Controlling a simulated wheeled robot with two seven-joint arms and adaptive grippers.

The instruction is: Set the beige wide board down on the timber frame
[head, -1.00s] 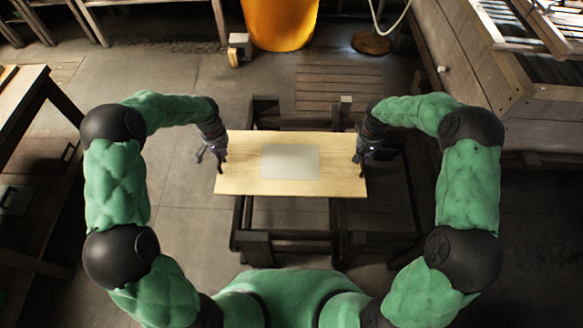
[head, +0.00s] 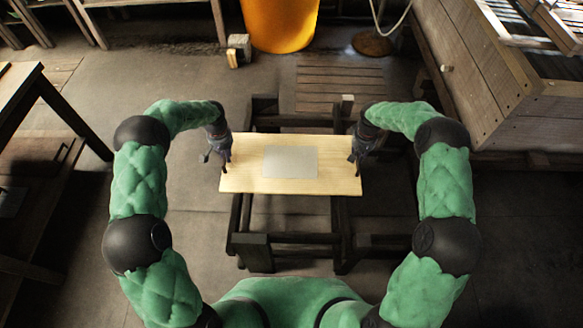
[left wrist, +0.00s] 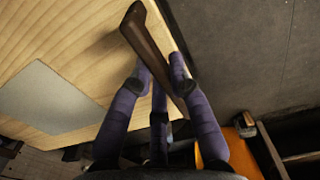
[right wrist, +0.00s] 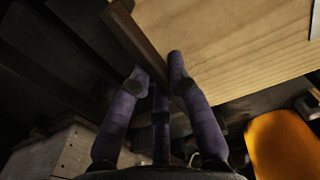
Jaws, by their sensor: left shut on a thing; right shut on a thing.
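The beige wide board (head: 290,187), pale wood with a grey rectangle in its middle, lies level above the dark timber frame (head: 255,253). It hides the middle of the frame, and I cannot tell whether the two touch. My left gripper (head: 226,168) is shut on a dark bar (left wrist: 145,35) along the board's left end. My right gripper (head: 355,168) is shut on a matching bar (right wrist: 133,38) at its right end. The board (left wrist: 90,40) also shows in the left wrist view, and in the right wrist view (right wrist: 240,50).
A wooden bench (head: 30,95) stands at the left. A large planked wooden structure (head: 500,95) stands at the right. A yellow barrel (head: 280,22) and a small box (head: 238,43) are behind the frame. A slatted wooden panel (head: 338,84) lies on the floor behind the frame.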

